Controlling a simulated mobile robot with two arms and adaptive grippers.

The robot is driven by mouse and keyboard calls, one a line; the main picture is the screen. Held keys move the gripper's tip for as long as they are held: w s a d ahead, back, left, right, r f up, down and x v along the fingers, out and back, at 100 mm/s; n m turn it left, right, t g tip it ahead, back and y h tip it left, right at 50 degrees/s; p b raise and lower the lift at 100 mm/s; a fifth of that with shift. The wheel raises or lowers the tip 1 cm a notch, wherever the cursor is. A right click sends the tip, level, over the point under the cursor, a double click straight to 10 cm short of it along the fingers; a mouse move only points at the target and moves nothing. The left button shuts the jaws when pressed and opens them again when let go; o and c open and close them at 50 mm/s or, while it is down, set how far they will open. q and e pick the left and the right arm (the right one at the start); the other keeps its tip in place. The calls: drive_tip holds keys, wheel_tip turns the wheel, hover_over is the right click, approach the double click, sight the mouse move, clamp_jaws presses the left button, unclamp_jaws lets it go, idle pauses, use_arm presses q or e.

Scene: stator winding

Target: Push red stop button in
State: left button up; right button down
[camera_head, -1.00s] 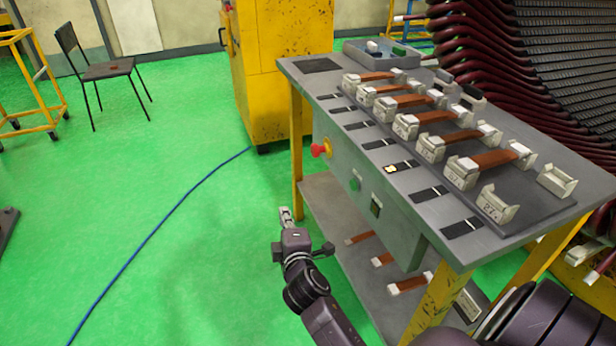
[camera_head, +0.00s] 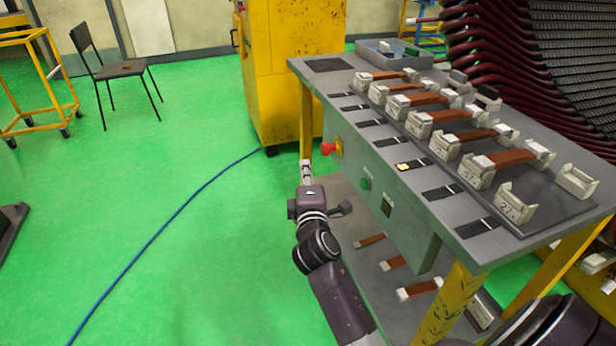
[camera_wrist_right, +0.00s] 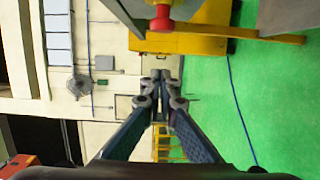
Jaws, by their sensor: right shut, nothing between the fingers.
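The red stop button (camera_head: 326,148) sticks out of a yellow collar on the left side panel of the grey workbench. It also shows near the top of the right wrist view (camera_wrist_right: 159,24). My right gripper (camera_head: 306,164) is shut and empty, just left of the button and slightly lower in the head view. In the right wrist view its closed fingertips (camera_wrist_right: 163,76) lie below the button in the picture, with a visible gap. I see no contact with the button. My left gripper is not in view.
A green button (camera_head: 365,184) and a dark switch (camera_head: 387,206) sit on the same panel. The workbench (camera_head: 330,85) carries several white holders with brown strips. A yellow cabinet (camera_head: 285,80) stands behind. The green floor to the left is open, crossed by a blue cable (camera_head: 185,205).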

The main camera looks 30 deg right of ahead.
sight(327, 149)
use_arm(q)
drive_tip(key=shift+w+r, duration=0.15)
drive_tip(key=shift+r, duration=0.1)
use_arm(e)
drive_tip(key=w+d, duration=0.3)
drive_tip(key=d, duration=0.3)
drive_tip(key=shift+w, duration=0.1)
